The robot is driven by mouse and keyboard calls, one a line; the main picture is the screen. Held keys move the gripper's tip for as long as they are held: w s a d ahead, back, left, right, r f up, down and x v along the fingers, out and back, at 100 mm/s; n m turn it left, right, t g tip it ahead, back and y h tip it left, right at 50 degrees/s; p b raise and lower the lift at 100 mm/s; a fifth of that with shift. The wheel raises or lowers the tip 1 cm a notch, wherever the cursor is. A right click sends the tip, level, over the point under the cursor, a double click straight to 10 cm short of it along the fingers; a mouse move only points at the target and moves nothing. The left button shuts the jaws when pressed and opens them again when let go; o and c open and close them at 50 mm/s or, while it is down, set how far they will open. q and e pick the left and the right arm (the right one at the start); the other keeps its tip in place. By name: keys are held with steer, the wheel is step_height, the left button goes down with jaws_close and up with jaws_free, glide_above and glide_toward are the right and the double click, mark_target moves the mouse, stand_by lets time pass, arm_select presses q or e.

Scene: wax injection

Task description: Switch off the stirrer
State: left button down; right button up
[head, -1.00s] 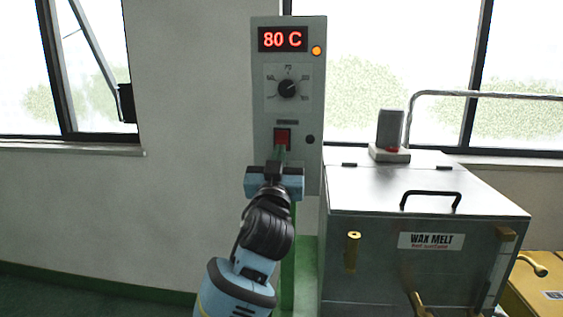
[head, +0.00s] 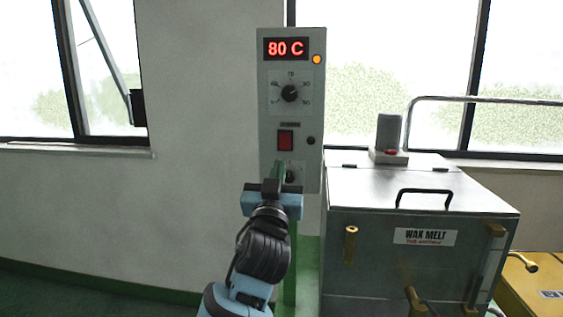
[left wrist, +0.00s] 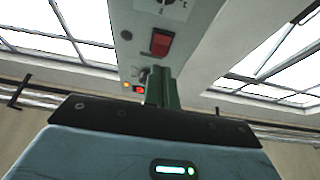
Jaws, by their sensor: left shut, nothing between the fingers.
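The grey control panel (head: 264,110) stands upright with a lit red "80 C" display (head: 285,48) and an orange lamp beside it. A dial (head: 290,93) sits below the display. A red rocker switch (head: 286,140) is below the dial; it also shows in the left wrist view (left wrist: 161,43). My left gripper (head: 279,170) is shut and empty, with its green fingertips just below the red switch and apart from it. In the left wrist view the fingers (left wrist: 158,80) partly cover a small knob (head: 290,176) under the switch. My right gripper is not in view.
The metal wax melt tank (head: 420,265) stands to the right, with a black lid handle (head: 424,196) and a grey motor unit (head: 389,135) on top. A yellow unit (head: 545,290) is at the far right. Free floor and bare wall lie to the left.

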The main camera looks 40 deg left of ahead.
arm_select(q)
steer(key=s+d+f+b, duration=0.1)
steer(key=s+d+f, duration=0.1)
steer(key=s+f, duration=0.2)
steer(key=shift+f, duration=0.3)
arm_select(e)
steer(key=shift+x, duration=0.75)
arm_select(q)
steer(key=shift+d, duration=0.1)
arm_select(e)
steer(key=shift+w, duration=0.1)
